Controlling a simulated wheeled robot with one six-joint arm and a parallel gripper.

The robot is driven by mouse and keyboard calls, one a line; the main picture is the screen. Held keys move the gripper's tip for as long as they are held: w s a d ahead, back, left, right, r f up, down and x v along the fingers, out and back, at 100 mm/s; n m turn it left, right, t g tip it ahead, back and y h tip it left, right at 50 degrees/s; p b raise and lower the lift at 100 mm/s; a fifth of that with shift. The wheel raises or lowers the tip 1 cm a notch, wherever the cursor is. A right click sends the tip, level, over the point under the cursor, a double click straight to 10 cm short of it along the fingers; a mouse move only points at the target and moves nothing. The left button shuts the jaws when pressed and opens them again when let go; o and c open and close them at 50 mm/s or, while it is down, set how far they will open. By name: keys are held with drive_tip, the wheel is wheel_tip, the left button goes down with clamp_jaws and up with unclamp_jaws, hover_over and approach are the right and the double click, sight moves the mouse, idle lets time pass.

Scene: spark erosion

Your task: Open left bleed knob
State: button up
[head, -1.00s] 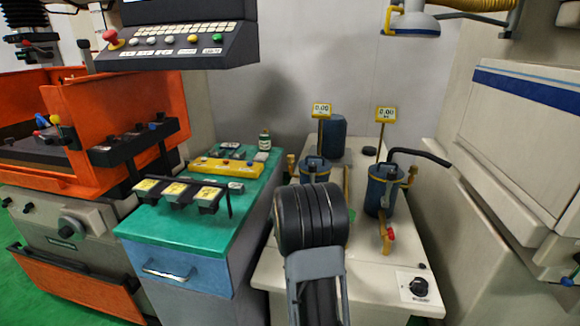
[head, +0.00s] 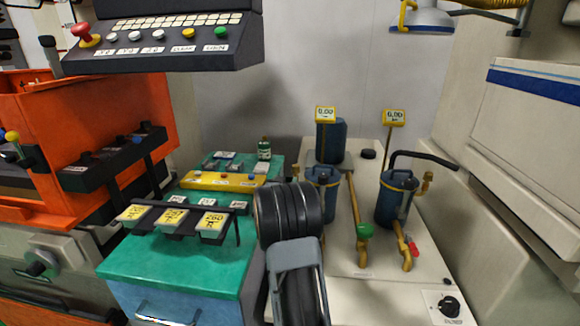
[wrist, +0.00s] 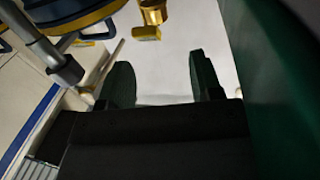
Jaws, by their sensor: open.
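Two blue filter canisters with brass fittings stand on the pale cabinet, the left canister (head: 322,184) partly behind my arm and the right canister (head: 398,200) in clear view. In the wrist view, a brass knob-like fitting (wrist: 152,12) with a small yellow end shows at the top, beside a dark canister with a yellow band (wrist: 92,17). I cannot tell for sure that it is the left bleed knob. My gripper (wrist: 162,82) is open, with nothing between its two dark green fingers; the fitting is beyond the fingertips, apart from them. In the head view my arm hides the gripper.
Brass pipes with a green-handled valve (head: 364,231) and a red-handled valve (head: 412,247) run forward from the canisters. Two yellow-framed gauges (head: 326,115) stand above. A green-topped cabinet (head: 180,262) with yellow-labelled boxes lies left. A black hose (head: 425,156) reaches right.

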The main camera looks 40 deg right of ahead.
sight(296, 168)
drive_tip(key=p+x, duration=0.1)
drive_tip(key=x, duration=1)
drive_tip(key=shift+s+d, duration=0.15)
drive_tip(key=shift+d, duration=0.1)
drive_tip(key=c, duration=0.9)
drive_tip(key=n+t+y+b, duration=0.1)
drive_tip(key=b, duration=0.4)
drive_tip(key=shift+s+f+t, duration=0.1)
drive_tip(key=shift+f+t, duration=0.2)
drive_tip(key=shift+f, duration=0.1)
drive_tip(key=shift+c, duration=0.2)
drive_tip(key=n+t+y+b, duration=0.1)
drive_tip(key=b, duration=0.2)
drive_tip(key=shift+r+b, duration=0.15)
drive_tip(key=shift+b, duration=0.15)
drive_tip(key=shift+r, duration=0.1)
drive_tip(key=shift+r+n+t+b, duration=0.1)
drive_tip(key=shift+n+t+b, duration=0.2)
